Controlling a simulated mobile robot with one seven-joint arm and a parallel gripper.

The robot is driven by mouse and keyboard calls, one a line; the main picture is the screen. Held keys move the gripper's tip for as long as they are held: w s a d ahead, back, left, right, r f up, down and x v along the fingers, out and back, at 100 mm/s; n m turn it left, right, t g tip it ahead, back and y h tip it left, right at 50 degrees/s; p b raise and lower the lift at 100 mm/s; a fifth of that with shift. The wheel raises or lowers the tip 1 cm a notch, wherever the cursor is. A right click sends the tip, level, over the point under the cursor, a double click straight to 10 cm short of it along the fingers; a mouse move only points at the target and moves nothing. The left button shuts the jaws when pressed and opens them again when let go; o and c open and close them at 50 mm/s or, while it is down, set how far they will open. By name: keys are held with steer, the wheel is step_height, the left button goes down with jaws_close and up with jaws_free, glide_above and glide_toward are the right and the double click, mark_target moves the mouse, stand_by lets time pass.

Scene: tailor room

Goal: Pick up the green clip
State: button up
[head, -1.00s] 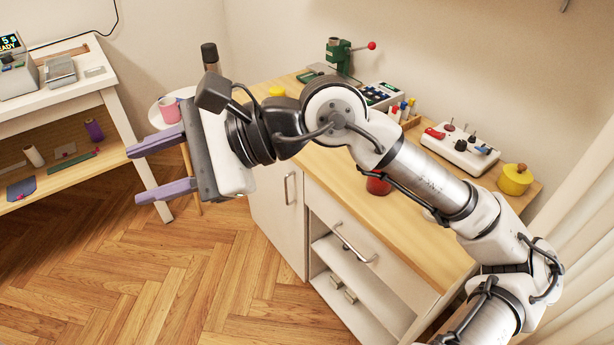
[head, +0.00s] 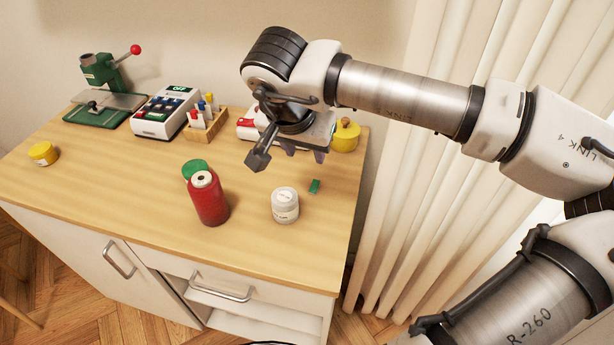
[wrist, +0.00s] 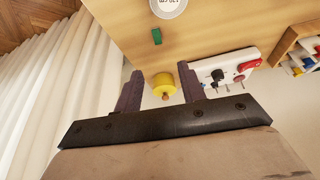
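The green clip (head: 315,186) is a small green block on the wooden counter top, right of the white jar. It also shows in the wrist view (wrist: 157,36), beyond my fingertips and close to the jar. My gripper (head: 302,152) is above the back right of the counter, pointing down, behind the clip in the head view. In the wrist view its two purple fingers (wrist: 160,88) are spread apart with nothing held between them. The yellow pot shows in the gap between them.
A white jar (head: 285,205) and a red bottle (head: 208,198) stand left of the clip. A yellow pot (head: 346,135) and a white switch box (head: 246,124) are behind it, near my gripper. White curtains (head: 395,170) hang along the right.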

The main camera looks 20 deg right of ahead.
steer(key=b, duration=0.4)
glide_toward(315, 183)
steer(key=shift+x, duration=1.1)
steer(key=shift+b+x, duration=1.15)
steer(key=shift+x, duration=1.75)
steer(key=shift+r, duration=0.1)
jaws_close()
